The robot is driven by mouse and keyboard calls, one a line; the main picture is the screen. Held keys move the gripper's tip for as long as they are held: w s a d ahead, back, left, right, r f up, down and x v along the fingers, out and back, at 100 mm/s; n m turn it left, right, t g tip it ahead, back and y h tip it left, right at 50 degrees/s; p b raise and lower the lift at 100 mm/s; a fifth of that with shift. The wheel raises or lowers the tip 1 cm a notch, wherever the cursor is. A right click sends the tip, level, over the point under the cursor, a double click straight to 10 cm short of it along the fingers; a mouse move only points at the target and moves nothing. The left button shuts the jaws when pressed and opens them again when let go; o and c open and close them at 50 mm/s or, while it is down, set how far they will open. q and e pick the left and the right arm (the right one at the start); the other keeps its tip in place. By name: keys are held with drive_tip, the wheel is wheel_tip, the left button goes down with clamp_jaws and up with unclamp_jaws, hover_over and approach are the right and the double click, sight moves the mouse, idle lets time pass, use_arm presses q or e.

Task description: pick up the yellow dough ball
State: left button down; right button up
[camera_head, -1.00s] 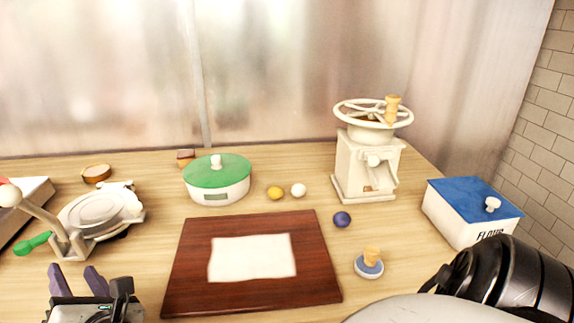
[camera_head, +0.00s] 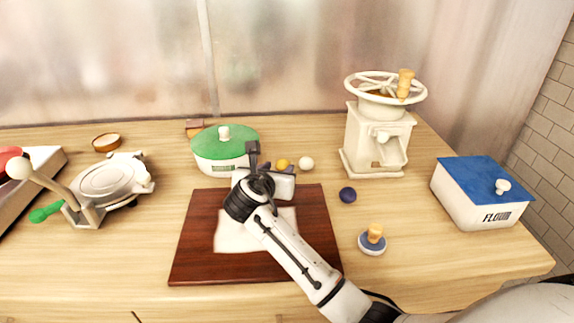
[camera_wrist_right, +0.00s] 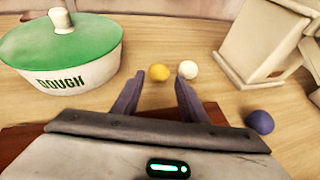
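The yellow dough ball (camera_head: 282,164) lies on the wooden table behind the dark red board, just left of a white ball (camera_head: 306,163). In the right wrist view the yellow ball (camera_wrist_right: 159,72) sits ahead of my right gripper (camera_wrist_right: 157,88), between the lines of its fingers and nearer the left one. The fingers are apart and hold nothing. In the head view my right gripper (camera_head: 272,167) is over the board's back edge, partly hidden by its own wrist. My left gripper is out of the head view.
A green-lidded dough pot (camera_head: 222,165) stands left of the balls, and a cream grinder (camera_head: 377,143) stands right. A dark blue ball (camera_head: 347,194), a stamp (camera_head: 372,242) and a flour box (camera_head: 468,200) are to the right. A press (camera_head: 105,182) is at left.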

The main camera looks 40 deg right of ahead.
sight(282, 164)
drive_tip(key=shift+x, duration=2.8)
drive_tip(key=shift+r, duration=0.15)
drive_tip(key=c, duration=0.8)
